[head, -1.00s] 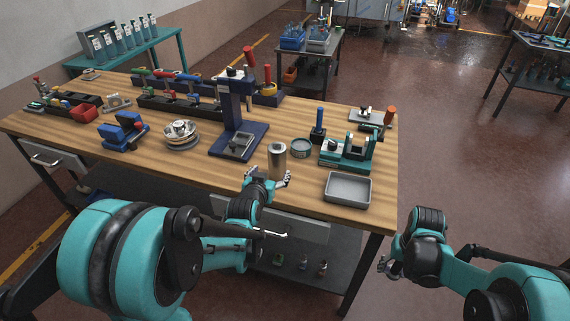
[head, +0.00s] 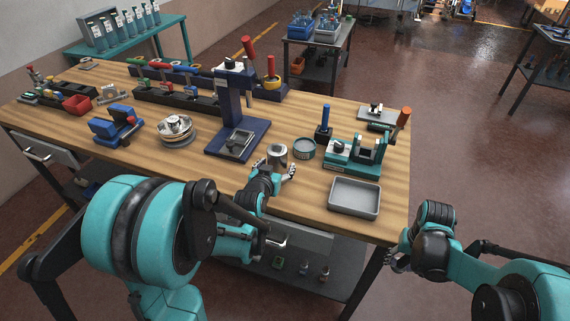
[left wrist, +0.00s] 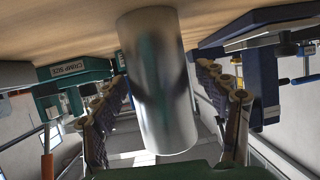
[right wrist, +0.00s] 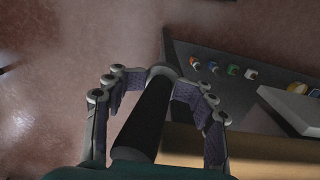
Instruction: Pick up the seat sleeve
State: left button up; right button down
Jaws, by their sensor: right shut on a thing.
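A smooth metal cylinder (head: 277,153), which looks like the seat sleeve, stands upright near the front edge of the wooden table. My left gripper (head: 277,173) is at it from the front. In the left wrist view the cylinder (left wrist: 155,85) is between the spread fingers of my left gripper (left wrist: 183,90), with a gap on both sides. My right gripper (head: 396,262) is off the table's right side. In the right wrist view my right gripper (right wrist: 160,88) is shut on a black rod-like thing (right wrist: 148,122) with a grey round end.
A blue press (head: 232,130) stands left of the cylinder. A round grey dish (head: 304,149), a teal fixture (head: 352,153) and an empty grey tray (head: 353,185) are to its right. Stacked round plates (head: 175,131) are further left. Small items stand on the lower shelf (head: 285,283).

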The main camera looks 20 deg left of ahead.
pick_arm(q)
jog(key=shift+w+f, duration=0.1)
jog(key=shift+w, duration=0.05)
jog(key=c, duration=0.5)
pick_arm(e)
jog(key=shift+w+f, duration=0.1)
pick_arm(q)
jog(key=c, duration=0.6)
